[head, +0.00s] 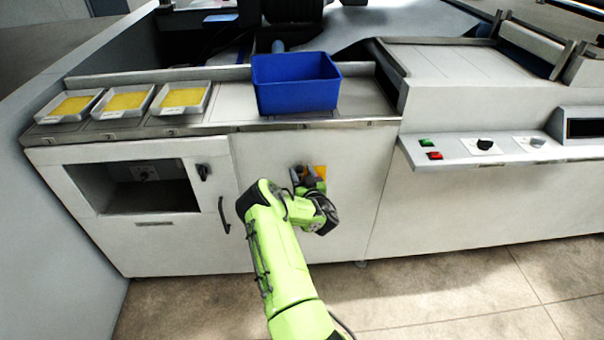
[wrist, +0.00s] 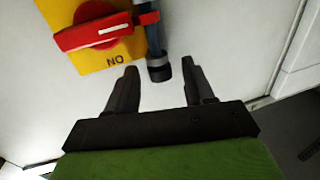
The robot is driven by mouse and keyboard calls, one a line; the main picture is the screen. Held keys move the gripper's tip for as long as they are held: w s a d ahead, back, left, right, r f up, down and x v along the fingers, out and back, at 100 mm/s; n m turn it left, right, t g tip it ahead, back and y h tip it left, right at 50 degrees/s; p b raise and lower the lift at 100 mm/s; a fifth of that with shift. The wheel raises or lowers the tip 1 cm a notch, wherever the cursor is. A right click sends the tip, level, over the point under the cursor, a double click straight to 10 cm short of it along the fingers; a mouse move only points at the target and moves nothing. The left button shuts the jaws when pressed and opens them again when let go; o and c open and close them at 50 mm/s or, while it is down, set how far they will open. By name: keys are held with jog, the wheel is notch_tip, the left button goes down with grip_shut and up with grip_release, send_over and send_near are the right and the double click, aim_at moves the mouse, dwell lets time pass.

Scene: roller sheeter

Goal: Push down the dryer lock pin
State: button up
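A grey-blue rod with a dark collar at its end (wrist: 158,66), which looks like the lock pin, shows in the wrist view beside a yellow plate (wrist: 88,64). A red rotary handle (wrist: 95,32) is mounted on the plate, and a small red part shows at the rod. My gripper (wrist: 161,72) is open, its two dark fingers on either side of the rod's end in the picture. I cannot tell whether they touch it; nothing is clearly gripped. In the head view my gripper (head: 303,180) is at the white cabinet front, partly covering the yellow plate (head: 320,172); the rod is not clear there.
A blue bin (head: 295,85) and several trays with yellow contents (head: 125,101) stand on the counter above. A black door handle (head: 223,215) and a black knob (head: 203,172) are to the left. A control shelf (head: 490,150) juts out at the right. The floor in front is clear.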

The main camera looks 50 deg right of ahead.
jog(key=p+v, duration=1.4)
jog(key=v, duration=0.1)
jog(key=shift+s+a+r+p, duration=0.2)
jog(key=shift+s+r+p, duration=0.05)
jog(key=shift+s+p, duration=0.15)
jog(key=shift+w+f, duration=0.1)
jog(key=shift+f, duration=0.05)
